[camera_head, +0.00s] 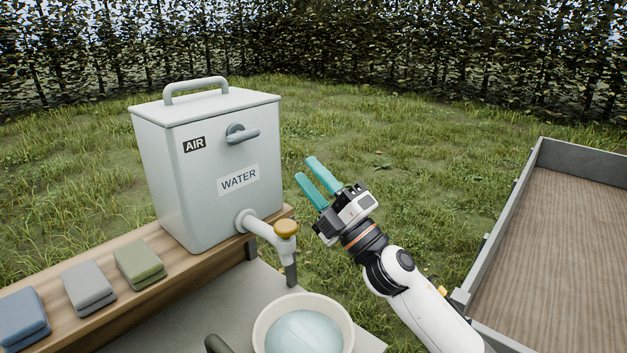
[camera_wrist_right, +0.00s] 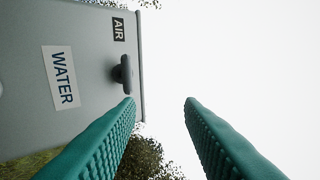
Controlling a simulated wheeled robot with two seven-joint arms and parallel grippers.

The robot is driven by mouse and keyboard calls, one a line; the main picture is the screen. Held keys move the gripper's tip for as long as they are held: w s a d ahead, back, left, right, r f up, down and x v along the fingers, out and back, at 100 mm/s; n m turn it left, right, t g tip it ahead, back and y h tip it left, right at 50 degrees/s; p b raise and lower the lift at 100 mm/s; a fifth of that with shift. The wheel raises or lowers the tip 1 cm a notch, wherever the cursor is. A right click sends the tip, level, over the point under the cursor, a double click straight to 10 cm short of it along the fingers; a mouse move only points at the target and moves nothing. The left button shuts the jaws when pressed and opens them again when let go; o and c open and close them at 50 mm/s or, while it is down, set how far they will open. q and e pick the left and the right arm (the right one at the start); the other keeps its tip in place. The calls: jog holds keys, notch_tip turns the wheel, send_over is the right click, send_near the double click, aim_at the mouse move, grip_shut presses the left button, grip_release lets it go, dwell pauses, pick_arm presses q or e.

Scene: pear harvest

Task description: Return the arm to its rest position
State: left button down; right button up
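My right gripper (camera_head: 311,178) has teal fingers that stand apart with nothing between them. It is in the air to the right of the grey water tank (camera_head: 165,165), apart from it. The fingers also show in the right wrist view (camera_wrist_right: 160,105), with a gap of bright sky between them. That view also shows the tank (camera_wrist_right: 25,120) at left, with its WATER and AIR labels and a dark grey lever (camera_wrist_right: 122,74) near the left fingertip. My left gripper is in neither view.
Blue, grey and green folded cloths (camera_head: 140,263) lie on a wooden shelf (camera_head: 182,266). A walled cart bed (camera_head: 560,260) stands at right. Grass lies behind.

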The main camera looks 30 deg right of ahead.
jog(key=shift+f, duration=0.1)
jog(key=s+f+m+g+h, duration=0.3)
jog(key=f+m+h, duration=0.15)
jog(key=f, duration=0.45)
jog(key=s+d+f+m+g+h, duration=0.1)
jog(key=s+f+m+g+h, duration=0.15)
jog(key=f+m, duration=0.45)
jog(key=s+f+m+g+h, duration=0.2)
jog(key=f+m+g+h, duration=0.25)
jog(key=f, duration=0.55)
jog(key=s+a+f+m+g+y, duration=0.2)
jog(key=s+a+f+g, duration=0.25)
jog(key=s+f, duration=0.4)
jog(key=s+a+f+m+g+y, duration=0.25)
jog(key=s+f+g, duration=0.35)
jog(key=s, duration=0.6)
notch_tip(320, 180, down, 26)
jog(key=s+n, duration=0.1)
jog(key=s+d+f+g+h, duration=0.1)
jog(key=s+d+f+g, duration=0.1)
jog(key=s+f, duration=1.3)
jog(key=shift+s+d, duration=0.5)
jog(key=shift+s, duration=0.05)
